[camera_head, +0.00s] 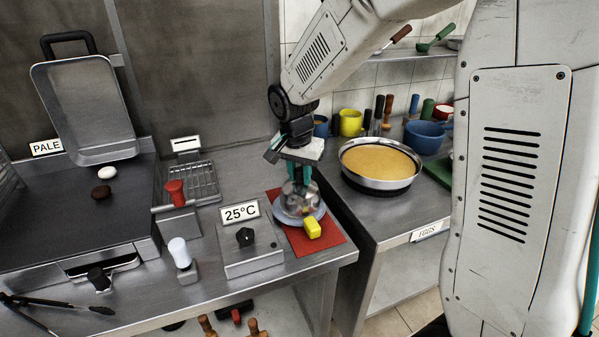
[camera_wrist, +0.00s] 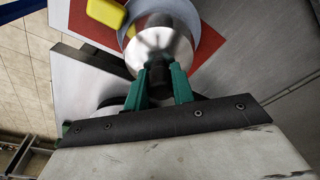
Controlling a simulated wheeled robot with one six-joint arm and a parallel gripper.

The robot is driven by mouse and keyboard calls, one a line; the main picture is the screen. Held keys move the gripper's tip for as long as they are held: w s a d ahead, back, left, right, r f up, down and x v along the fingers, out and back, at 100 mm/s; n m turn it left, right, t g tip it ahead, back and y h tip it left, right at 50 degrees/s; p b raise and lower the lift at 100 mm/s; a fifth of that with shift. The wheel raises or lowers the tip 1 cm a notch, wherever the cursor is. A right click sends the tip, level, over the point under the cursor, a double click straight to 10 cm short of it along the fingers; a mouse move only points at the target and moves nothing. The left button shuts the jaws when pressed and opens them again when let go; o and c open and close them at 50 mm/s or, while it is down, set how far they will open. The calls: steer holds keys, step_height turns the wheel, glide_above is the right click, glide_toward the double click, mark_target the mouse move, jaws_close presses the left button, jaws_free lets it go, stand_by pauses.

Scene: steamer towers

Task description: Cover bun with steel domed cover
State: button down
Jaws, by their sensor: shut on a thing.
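The steel domed cover (camera_head: 299,199) is over the grey-blue plate (camera_head: 283,216) on the red mat (camera_head: 327,247). My gripper (camera_head: 299,171) points down and is shut on the knob of the cover. In the wrist view, the green fingers of my gripper (camera_wrist: 158,92) close around the dark knob, with the shiny cover (camera_wrist: 163,40) beyond them. I cannot tell whether the cover's rim touches the plate. No bun shows on the plate; any bun there is hidden by the cover.
A yellow block (camera_head: 312,228) sits at the plate's front edge. A control box marked 25°C (camera_head: 251,246) stands left of the mat. A pan with yellow filling (camera_head: 380,163) is at right. A wire rack (camera_head: 191,181) and a raised griddle lid (camera_head: 88,110) are at left.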

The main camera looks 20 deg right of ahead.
steer(key=shift+f, duration=0.1)
steer(key=c, duration=1.1)
jaws_free()
step_height(320, 180, up, 8)
steer(key=shift+s+a, duration=0.4)
steer(key=shift+f, duration=0.15)
